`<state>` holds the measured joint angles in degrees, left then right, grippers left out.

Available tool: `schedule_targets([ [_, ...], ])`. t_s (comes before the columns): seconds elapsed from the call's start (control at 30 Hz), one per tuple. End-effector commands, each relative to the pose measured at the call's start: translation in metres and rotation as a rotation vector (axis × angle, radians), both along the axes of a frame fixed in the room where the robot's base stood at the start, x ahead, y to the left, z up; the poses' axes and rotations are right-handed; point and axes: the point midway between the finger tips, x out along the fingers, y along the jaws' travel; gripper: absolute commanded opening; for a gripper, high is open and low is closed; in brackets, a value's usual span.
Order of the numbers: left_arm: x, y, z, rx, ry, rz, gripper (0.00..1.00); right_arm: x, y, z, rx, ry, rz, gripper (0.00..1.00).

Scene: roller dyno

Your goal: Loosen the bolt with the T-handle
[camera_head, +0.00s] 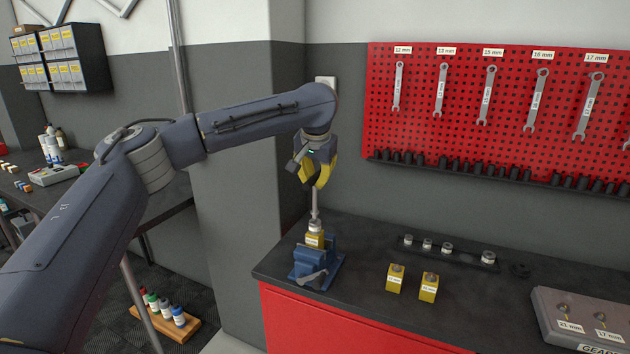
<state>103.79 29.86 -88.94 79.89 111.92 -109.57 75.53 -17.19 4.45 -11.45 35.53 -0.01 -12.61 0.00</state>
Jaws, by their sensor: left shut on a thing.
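My left gripper (316,177), with yellow fingers, is above the blue vise at the left end of the red bench. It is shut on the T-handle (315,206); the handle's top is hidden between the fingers. The T-handle's grey shaft runs down upright to a wider socket end, which meets the top of a yellow block (314,240). The bolt itself is hidden under that end. The block carries a white label and sits in the blue vise (320,270). My right gripper is out of view.
Two more yellow blocks (396,279) (429,287) stand on the bench, right of the vise. Behind them a dark rail (448,254) holds several sockets. A grey box (580,318) with labelled bolts is at the right. Wrenches hang on a red pegboard (460,110).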

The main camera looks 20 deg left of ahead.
Motion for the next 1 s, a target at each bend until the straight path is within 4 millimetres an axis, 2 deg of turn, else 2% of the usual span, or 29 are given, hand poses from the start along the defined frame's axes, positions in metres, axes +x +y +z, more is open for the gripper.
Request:
schedule_targets([
  [0.7, 0.0, 0.0, 0.037, -0.001, -0.002, 0.001, 0.0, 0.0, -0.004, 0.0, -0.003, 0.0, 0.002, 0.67],
  [1.0, 0.0, 0.0, 0.039, 0.0, -0.001, 0.0, 0.0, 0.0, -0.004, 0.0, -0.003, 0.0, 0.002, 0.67],
])
